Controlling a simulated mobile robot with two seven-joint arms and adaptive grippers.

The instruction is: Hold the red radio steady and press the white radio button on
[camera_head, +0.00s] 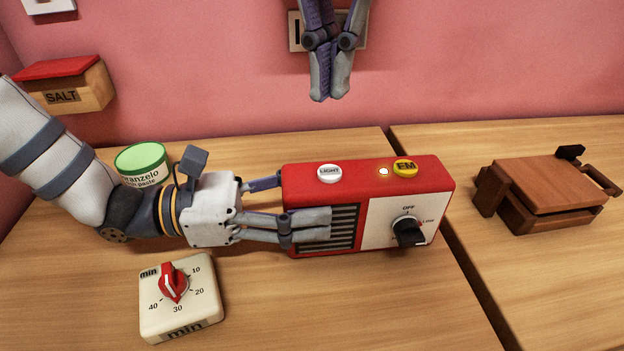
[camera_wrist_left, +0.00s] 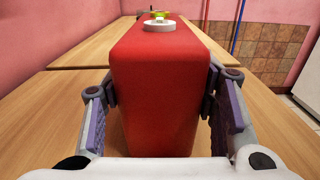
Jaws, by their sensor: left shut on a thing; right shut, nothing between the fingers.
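The red radio (camera_head: 300,181) stands upright on the wooden counter. My left gripper (camera_head: 288,208) is shut on its left end, one finger in front over the dark grille and the other behind. In the left wrist view the radio's red end (camera_wrist_left: 158,95) sits between the two fingers. The white button (camera_head: 329,173), marked LIGHT, is on the radio's top left; it also shows in the left wrist view (camera_wrist_left: 160,26). A small lit lamp (camera_head: 383,171) glows near the yellow FM button (camera_head: 405,167). My right gripper (camera_head: 329,97) is shut and empty, above and behind the radio.
A white timer (camera_head: 180,305) with a red knob lies in front of my left gripper. A green-lidded tub (camera_head: 142,163) stands behind my left arm. A wooden box-like thing (camera_head: 545,185) is at the right. A salt box (camera_head: 75,91) hangs on the wall. The counter in front of the radio is clear.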

